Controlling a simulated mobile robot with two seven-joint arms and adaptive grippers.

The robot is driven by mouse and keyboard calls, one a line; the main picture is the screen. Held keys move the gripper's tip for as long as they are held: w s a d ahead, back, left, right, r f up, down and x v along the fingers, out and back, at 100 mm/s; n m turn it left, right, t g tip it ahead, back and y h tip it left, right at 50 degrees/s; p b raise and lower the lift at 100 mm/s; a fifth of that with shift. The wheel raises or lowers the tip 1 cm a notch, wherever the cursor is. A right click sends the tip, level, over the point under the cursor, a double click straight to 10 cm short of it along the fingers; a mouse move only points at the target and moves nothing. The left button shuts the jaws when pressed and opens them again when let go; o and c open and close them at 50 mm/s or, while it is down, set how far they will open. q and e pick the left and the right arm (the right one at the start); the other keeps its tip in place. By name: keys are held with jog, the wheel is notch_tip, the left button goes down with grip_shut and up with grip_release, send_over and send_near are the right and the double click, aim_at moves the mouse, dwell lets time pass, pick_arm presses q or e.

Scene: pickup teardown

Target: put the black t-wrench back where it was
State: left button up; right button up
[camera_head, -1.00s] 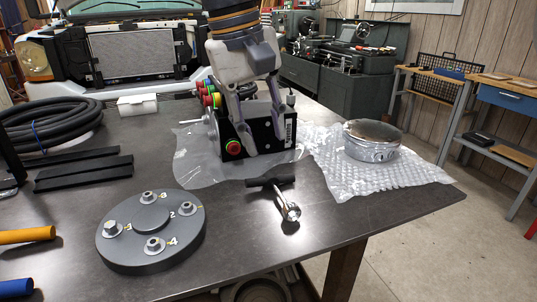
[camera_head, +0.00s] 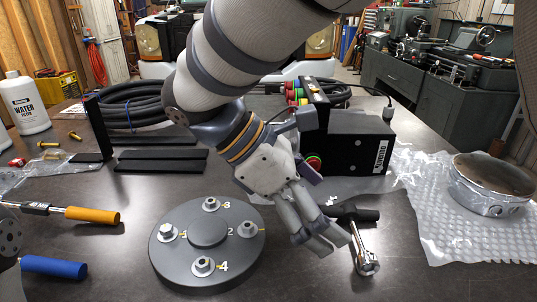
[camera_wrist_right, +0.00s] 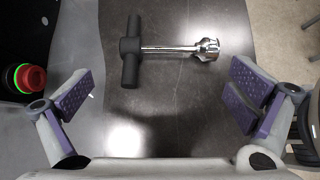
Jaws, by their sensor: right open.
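The black t-wrench (camera_head: 366,240) lies on the dark tabletop, with a black cross handle and a chrome shaft ending in a socket toward the front. In the right wrist view the t-wrench (camera_wrist_right: 168,48) lies beyond the fingertips, its handle at left and its socket at right. My right gripper (camera_head: 324,236) is open and empty, pointing down just left of the wrench in the head view. In the wrist view my right gripper (camera_wrist_right: 160,95) has its purple pads wide apart. I see no contact with the wrench.
A round grey plate (camera_head: 172,258) with numbered bolts sits left of the wrench. A black box (camera_head: 350,145) with colored buttons stands behind it. A metal piston (camera_head: 490,188) rests on bubble wrap (camera_head: 445,245) at right. Orange-handled (camera_head: 92,215) and blue-handled (camera_head: 55,267) tools lie at left.

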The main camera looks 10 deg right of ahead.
aim_at(352, 230)
jog(key=x, duration=0.4)
jog(key=shift+s+d+f, duration=0.1)
jog(key=shift+d+f, duration=0.1)
jog(key=shift+d, duration=0.1)
jog(key=shift+a, duration=0.1)
grip_shut()
